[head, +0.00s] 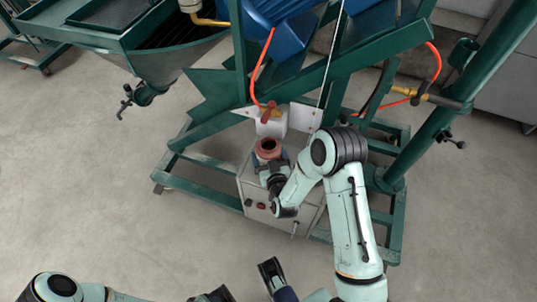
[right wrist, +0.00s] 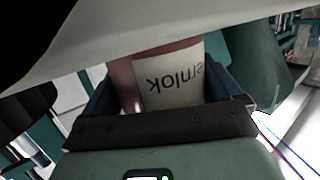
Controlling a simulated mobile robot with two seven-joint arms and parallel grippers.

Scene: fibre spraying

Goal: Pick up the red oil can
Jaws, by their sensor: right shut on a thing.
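The red oil can (head: 268,146) is upright above the grey control box in the head view, its round top facing up. My right gripper (head: 268,166) reaches it from the front and is shut on its body. In the right wrist view the can's reddish side (right wrist: 124,83) and its white label with dark lettering (right wrist: 170,82) show between the blue fingers. The can's underside is hidden. My left gripper (head: 245,284) is at the bottom edge of the head view, fingers apart and empty, partly cut off.
The grey control box (head: 250,190) with red buttons stands within a green steel frame (head: 205,172). A white container with a red top (head: 270,118) is just behind the can. Orange hoses and green beams crowd the space above. The floor at left is clear.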

